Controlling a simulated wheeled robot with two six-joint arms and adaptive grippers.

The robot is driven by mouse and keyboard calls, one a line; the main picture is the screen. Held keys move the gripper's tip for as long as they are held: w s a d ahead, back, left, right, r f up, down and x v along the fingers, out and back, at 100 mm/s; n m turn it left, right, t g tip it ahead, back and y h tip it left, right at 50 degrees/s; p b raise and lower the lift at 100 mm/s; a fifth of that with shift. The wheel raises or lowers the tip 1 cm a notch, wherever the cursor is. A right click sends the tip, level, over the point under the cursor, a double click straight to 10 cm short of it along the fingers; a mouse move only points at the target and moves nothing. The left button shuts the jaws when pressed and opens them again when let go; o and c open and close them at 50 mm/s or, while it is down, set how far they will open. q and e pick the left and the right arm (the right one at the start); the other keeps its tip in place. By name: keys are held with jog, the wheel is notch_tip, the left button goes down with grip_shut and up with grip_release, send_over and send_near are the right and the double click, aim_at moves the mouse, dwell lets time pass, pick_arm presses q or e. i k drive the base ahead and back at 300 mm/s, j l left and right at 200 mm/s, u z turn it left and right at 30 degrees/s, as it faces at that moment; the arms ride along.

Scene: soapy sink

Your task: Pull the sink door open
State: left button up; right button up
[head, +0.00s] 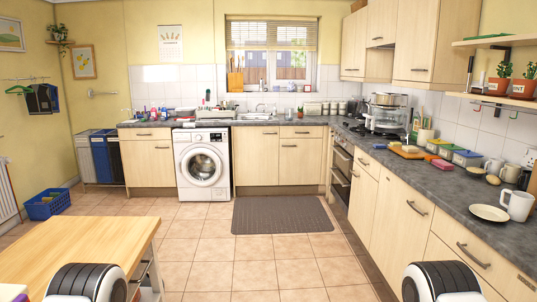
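The sink (258,116) is set in the grey counter under the window, far across the room. Below it are light wood cabinet fronts, and the sink door (257,160) appears to be the one just right of the washing machine. It looks shut, flush with its neighbour (302,163) on the right. Small dark handles show near the top of these fronts. I cannot tell for certain which front belongs to the sink. Neither of my grippers is in view; only rounded black and white parts of my arms show at the bottom edge.
A white washing machine (202,164) stands left of the sink cabinet. A dark mat (281,214) lies on the tiled floor before it. A wooden table (75,250) is at the near left; a counter (440,185) runs along the right. The floor between is clear.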

aim_at(256, 149)
jog(key=i+z, duration=0.1)
jog(key=i, duration=5.15)
jog(key=i+z, duration=0.1)
jog(key=i, duration=0.45)
jog(key=i+j, duration=0.15)
jog(key=i, duration=0.4)
jog(key=i+j+z, duration=0.15)
jog(key=i, duration=0.4)
jog(key=i+j+z, duration=0.1)
jog(key=i, duration=0.45)
